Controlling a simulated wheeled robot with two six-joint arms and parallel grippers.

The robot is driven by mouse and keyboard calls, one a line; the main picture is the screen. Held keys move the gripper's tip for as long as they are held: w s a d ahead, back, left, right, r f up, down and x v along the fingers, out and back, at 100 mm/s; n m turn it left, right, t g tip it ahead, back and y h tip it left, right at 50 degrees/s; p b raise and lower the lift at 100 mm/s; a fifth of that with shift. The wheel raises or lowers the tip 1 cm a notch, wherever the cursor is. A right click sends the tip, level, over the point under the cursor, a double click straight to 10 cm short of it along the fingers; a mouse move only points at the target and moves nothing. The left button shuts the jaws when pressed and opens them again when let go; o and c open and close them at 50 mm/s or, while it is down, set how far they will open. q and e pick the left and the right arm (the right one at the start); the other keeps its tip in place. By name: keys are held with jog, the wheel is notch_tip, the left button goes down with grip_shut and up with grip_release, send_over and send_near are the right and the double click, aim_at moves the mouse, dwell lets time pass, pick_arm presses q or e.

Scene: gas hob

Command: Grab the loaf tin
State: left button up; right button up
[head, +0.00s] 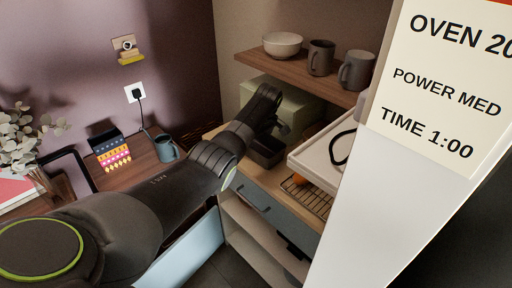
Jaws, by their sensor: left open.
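The loaf tin appears to be the dark, box-shaped tin (267,155) on the wooden counter, below and beside my left gripper. My left arm reaches in from the lower left, and my left gripper (274,112) is above the tin, in front of a pale green box. It is open, with nothing seen between its fingers. The arm covers part of the tin's left side, and I cannot tell whether gripper and tin touch. My right gripper is not in view.
The green box (292,103) stands behind the gripper, under a shelf (290,66) with a bowl (283,44) and two mugs. A large white panel with oven text (435,90) blocks the right side.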

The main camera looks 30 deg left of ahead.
pick_arm(q)
jog(key=shift+a+f, duration=0.15)
jog(key=shift+f, duration=0.55)
jog(key=c, duration=0.9)
jog(key=shift+r, duration=0.1)
jog(key=shift+c, duration=0.2)
